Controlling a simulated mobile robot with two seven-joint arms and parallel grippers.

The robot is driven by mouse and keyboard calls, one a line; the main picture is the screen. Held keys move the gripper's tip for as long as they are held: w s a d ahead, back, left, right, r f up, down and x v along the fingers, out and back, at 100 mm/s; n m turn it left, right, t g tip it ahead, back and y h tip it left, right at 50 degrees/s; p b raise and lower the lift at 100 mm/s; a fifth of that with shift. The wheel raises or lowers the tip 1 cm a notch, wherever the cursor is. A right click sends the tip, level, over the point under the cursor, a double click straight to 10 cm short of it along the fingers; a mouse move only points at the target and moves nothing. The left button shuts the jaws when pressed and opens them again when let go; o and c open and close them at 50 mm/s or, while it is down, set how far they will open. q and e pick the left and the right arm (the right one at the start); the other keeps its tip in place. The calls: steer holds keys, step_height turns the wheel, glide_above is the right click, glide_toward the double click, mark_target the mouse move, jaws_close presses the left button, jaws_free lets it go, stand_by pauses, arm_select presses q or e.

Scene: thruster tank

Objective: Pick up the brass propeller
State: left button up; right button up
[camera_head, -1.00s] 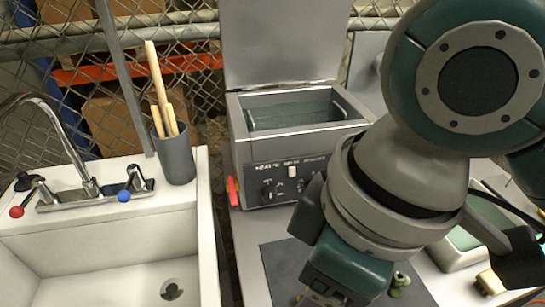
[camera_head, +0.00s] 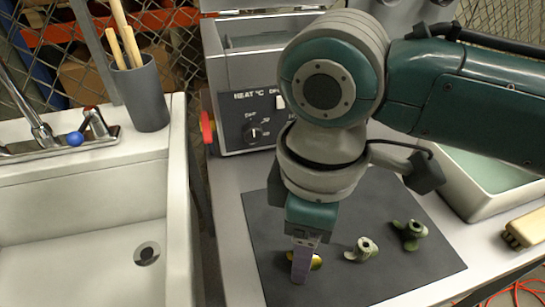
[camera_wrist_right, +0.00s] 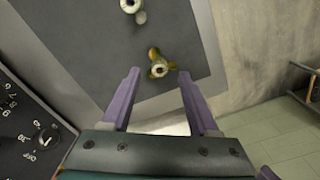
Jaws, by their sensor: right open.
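The brass propeller (camera_head: 317,262) lies on the dark mat (camera_head: 270,232), near its front left. In the head view my right gripper (camera_head: 302,268) points down in front of it and hides much of it. In the right wrist view the brass propeller (camera_wrist_right: 158,69) shows whole, at the gap between the fingertips of my open right gripper (camera_wrist_right: 159,73), with nothing held. A pale greenish propeller (camera_head: 363,250) and a dark green propeller (camera_head: 410,234) lie to the right on the mat. My left gripper is out of view.
A heated tank with a control panel (camera_head: 246,120) stands behind the mat. A tray of pale liquid (camera_head: 490,172) and a wood-backed brush (camera_head: 524,228) are on the right. A white sink (camera_head: 85,225) with a grey cup of sticks (camera_head: 141,95) is on the left.

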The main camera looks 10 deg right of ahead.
step_height(320, 180, down, 2)
steer(key=shift+f, duration=0.2)
steer(key=shift+d, duration=0.1)
jaws_close()
stand_by(0.5)
